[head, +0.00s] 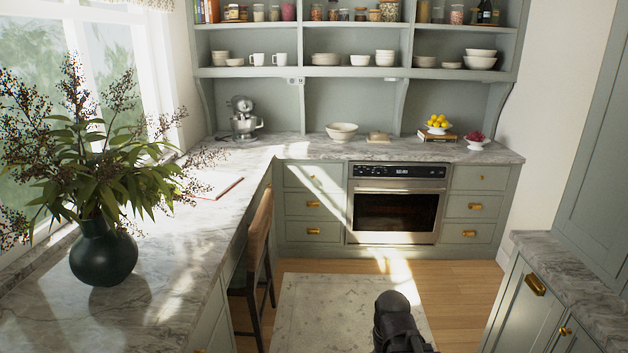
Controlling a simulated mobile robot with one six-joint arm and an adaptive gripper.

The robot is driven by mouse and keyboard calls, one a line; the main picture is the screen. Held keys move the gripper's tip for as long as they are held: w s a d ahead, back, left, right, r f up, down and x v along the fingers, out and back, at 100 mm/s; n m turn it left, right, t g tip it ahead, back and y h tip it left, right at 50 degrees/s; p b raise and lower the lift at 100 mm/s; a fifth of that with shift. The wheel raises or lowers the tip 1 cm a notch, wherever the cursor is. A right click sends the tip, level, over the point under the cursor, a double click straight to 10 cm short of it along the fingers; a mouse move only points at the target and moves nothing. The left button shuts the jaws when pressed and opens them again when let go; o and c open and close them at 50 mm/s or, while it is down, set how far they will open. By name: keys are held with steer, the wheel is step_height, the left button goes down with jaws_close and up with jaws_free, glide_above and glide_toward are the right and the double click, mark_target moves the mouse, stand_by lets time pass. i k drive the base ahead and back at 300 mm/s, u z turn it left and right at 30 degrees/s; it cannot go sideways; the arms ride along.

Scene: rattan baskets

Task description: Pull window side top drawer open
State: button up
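The window (75,60) is on the left. On the back cabinet, a stack of drawers stands left of the oven, on the window's side. Its top drawer (330,178) is grey-green with a small brass knob and looks shut, flush with the cabinet front. Two lower drawers (296,205) with brass pulls also look shut. The left counter's front is seen at a steep angle, so its drawers cannot be made out. A dark part of my arm shows at the bottom centre, over the rug, well apart from the drawers. No gripper fingers can be made out.
A wooden chair (259,238) stands against the left counter, near the drawer stack. A pale rug (320,310) and bare floor lie in front of the oven (395,210). A right-hand cabinet (525,305) borders the floor. A dark vase (103,252) stands on the left counter.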

mark_target(296, 174)
steer(key=z, duration=0.15)
steer(key=i, duration=3.95)
steer(key=u, duration=0.1)
